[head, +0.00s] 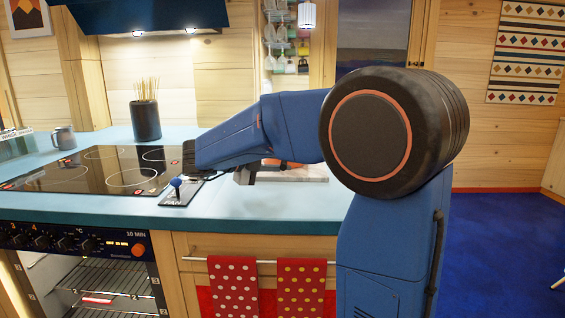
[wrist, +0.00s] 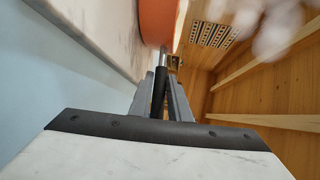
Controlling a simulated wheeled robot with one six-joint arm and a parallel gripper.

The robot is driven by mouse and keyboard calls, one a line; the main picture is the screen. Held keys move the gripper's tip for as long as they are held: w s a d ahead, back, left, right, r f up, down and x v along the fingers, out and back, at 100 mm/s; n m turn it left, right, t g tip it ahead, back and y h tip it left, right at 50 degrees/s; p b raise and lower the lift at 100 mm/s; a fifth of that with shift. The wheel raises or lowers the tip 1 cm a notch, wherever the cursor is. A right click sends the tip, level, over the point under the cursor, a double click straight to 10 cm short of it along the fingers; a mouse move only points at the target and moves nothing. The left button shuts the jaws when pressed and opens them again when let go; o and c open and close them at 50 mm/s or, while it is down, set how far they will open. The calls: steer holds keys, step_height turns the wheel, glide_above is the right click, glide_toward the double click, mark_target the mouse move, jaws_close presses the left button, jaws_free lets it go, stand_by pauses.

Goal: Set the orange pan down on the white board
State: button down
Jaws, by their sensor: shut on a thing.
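The orange pan (wrist: 157,22) is at the top of the wrist view, only partly in frame. Its dark handle (wrist: 159,88) runs down between the fingers of my gripper (wrist: 162,95), which is shut on it. The white board (wrist: 100,32) lies on the counter at upper left in that view, right beside the pan. I cannot tell whether pan and board touch. In the head view my arm hides most of the pan and board; a strip of the board (head: 308,173) shows below the arm, with a sliver of orange pan (head: 272,162) above it.
The blue counter (head: 260,207) is clear in front of the board. The black cooktop (head: 95,170) and a small blue-knobbed lever (head: 177,186) are to the left. A dark pot of sticks (head: 146,119) stands behind. Two dotted towels (head: 232,287) hang in front.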

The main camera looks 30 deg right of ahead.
steer(key=c, duration=1.6)
jaws_free()
steer(key=shift+o, duration=0.2)
steer(key=shift+f, duration=0.1)
steer(key=v, duration=1.7)
steer(key=shift+a, duration=0.2)
steer(key=shift+a, duration=0.1)
